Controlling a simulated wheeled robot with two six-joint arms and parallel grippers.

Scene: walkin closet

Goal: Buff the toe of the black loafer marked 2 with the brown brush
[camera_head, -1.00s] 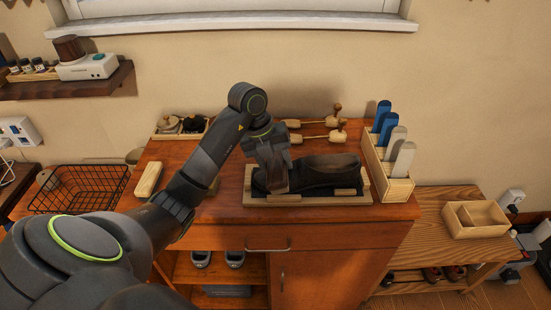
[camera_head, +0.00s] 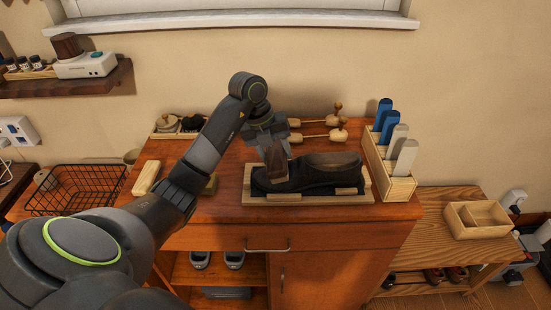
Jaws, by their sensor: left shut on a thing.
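A black loafer (camera_head: 318,173) lies in a shallow wooden tray (camera_head: 308,200) on the cabinet top, its toe towards the left. No number on it can be read. My left gripper (camera_head: 273,151) points down above the toe end and is shut on a brown brush (camera_head: 276,163). The brush is at the top of the toe; whether it touches the leather cannot be told from here. The gripper's fingers partly cover the brush. My right gripper is not in view.
A wooden box with blue and grey brushes (camera_head: 399,188) stands right of the tray. Wooden shoe trees (camera_head: 325,136) lie behind it. A cream block (camera_head: 147,178) and a wire basket (camera_head: 80,188) are to the left.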

